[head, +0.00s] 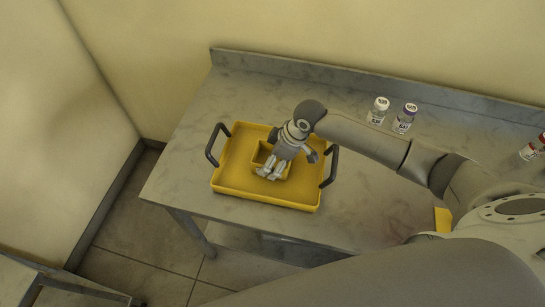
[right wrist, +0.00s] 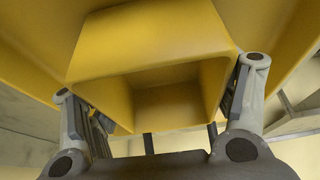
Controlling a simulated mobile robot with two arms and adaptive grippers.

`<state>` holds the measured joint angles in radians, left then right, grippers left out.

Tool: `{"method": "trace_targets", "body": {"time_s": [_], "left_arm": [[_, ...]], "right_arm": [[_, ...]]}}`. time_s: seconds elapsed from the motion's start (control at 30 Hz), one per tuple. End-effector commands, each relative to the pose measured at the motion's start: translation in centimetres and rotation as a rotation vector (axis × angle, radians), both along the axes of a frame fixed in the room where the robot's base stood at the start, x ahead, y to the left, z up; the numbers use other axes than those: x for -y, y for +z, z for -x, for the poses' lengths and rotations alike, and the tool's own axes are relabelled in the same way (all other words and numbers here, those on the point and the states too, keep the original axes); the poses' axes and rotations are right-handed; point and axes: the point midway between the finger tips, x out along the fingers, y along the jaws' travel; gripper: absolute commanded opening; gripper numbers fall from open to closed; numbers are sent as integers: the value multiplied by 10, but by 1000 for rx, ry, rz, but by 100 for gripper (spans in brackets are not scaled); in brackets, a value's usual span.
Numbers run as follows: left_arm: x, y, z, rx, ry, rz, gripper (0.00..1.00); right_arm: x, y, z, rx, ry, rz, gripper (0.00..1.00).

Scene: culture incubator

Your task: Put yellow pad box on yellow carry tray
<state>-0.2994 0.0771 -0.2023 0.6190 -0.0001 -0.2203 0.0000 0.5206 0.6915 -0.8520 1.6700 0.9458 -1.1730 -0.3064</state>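The yellow carry tray (head: 237,158) lies flat on the grey table, with dark handles at its left and right ends. The yellow pad box (head: 261,155), a small open box, is inside the tray near its middle. My right gripper (head: 271,172) reaches down over the box and hides part of it. In the right wrist view, the fingers of the gripper (right wrist: 160,105) lie along two opposite sides of the box (right wrist: 150,42), close against its walls. The tray's surface fills the upper background there. My left gripper is not in view.
A red-labelled vial (head: 532,148) is at the right edge. A yellow piece (head: 443,220) shows partly beside my arm. The table (head: 185,165) is clear left of the tray.

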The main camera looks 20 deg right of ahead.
Motion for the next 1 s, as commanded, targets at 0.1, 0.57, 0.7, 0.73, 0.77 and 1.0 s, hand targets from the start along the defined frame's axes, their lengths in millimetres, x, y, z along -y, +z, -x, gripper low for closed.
{"method": "trace_targets", "body": {"time_s": [0.1,0.57,0.7,0.73,0.77,1.0], "left_arm": [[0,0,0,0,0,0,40],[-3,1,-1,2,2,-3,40],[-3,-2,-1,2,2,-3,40],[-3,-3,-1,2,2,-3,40],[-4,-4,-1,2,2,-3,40],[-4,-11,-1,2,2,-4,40]], "right_arm": [[0,0,0,0,0,0,95],[0,5,0,2,1,0,97],[7,21,3,3,1,0,97],[8,26,4,4,1,0,97],[10,31,6,4,1,0,97],[27,79,17,5,0,1,97]]}}
